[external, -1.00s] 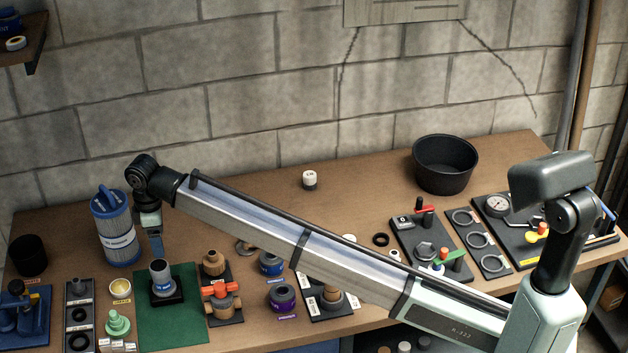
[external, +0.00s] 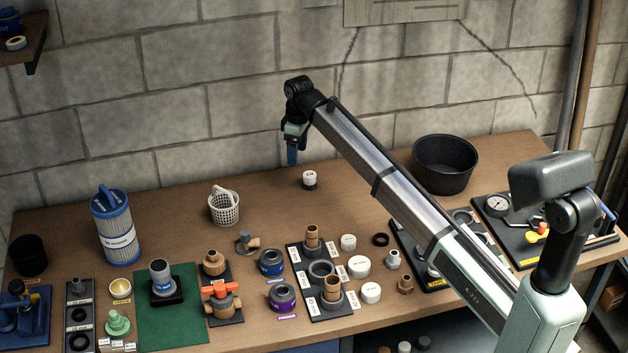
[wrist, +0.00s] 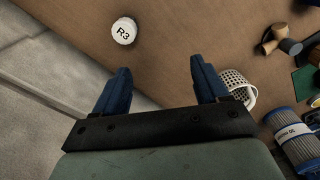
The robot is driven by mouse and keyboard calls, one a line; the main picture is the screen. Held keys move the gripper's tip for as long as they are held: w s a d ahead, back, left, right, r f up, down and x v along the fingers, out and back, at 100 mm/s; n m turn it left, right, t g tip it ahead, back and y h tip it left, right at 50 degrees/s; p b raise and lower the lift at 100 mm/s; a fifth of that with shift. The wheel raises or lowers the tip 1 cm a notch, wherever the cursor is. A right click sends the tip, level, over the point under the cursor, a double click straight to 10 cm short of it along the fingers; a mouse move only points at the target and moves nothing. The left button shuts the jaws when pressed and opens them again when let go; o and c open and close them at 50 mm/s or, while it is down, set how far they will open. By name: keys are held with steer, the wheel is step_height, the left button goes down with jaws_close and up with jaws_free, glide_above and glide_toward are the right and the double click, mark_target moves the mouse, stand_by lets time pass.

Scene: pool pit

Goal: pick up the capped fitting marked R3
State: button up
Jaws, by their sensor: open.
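The capped fitting marked R3 (external: 310,179) stands alone on the bench near the wall. It has a white cap over a dark lower part. In the wrist view its cap (wrist: 124,31) shows the letters R3 and lies ahead of the fingers, nearer the left one. My gripper (external: 291,152) is above the bench near the wall, up and to the left of the fitting in the external view. In the wrist view my gripper (wrist: 157,82) has its two blue fingers spread apart with nothing between them.
A white basket (external: 224,209) stands left of the fitting, and a blue-topped filter cartridge (external: 115,230) farther left. A black bowl (external: 445,164) stands to the right. Several white caps (external: 359,267) and fittings lie along the front. The bench around the R3 fitting is clear.

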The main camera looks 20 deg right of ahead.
steer(key=m, duration=0.1)
glide_toward(310, 174)
steer(key=s+d+r, duration=0.2)
steer(key=s+d, duration=0.2)
steer(key=s+d+t+y, duration=0.1)
steer(key=y, duration=0.1)
steer(key=w+a+f, duration=0.1)
steer(key=f, duration=0.3)
steer(key=w+a+f+t, duration=0.1)
steer(key=w+a+f, duration=0.1)
steer(key=f, duration=0.2)
steer(key=w+a+f+m+t, duration=0.1)
steer(key=w+a+f, duration=0.1)
steer(key=f, duration=0.2)
steer(key=shift+a+f+y, duration=0.2)
steer(key=shift+f+y, duration=0.1)
steer(key=shift+y, duration=0.1)
steer(key=c, duration=1.1)
steer(key=shift+c, duration=0.2)
